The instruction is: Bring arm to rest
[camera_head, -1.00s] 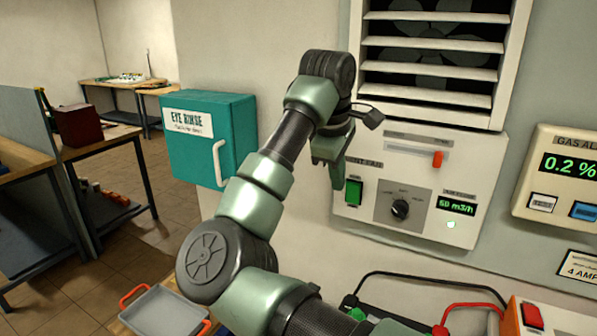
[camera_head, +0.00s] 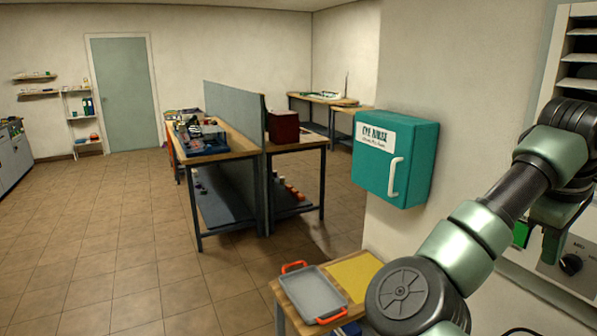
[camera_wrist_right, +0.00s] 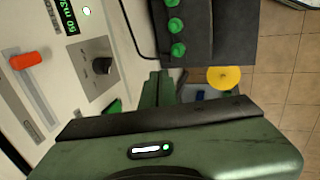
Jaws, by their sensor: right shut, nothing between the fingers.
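My right arm (camera_head: 470,240), green and black, rises from the bottom right in the head view. Its right gripper (camera_head: 548,248) hangs downward in front of the white fan panel (camera_head: 580,285), close to the green button (camera_head: 520,234) and the dark knob (camera_head: 571,264). In the wrist view the gripper's green fingers (camera_wrist_right: 155,92) are together with nothing between them. The wrist view also shows the panel's knob (camera_wrist_right: 102,66) and orange slider (camera_wrist_right: 25,60). My left gripper is in neither view.
A teal eye rinse box (camera_head: 395,160) is on the wall left of my arm. A small table (camera_head: 280,315) with a grey orange-handled tray (camera_head: 310,293) stands below it. A dark box with green caps (camera_wrist_right: 177,25) is near the gripper. Open tiled floor lies left.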

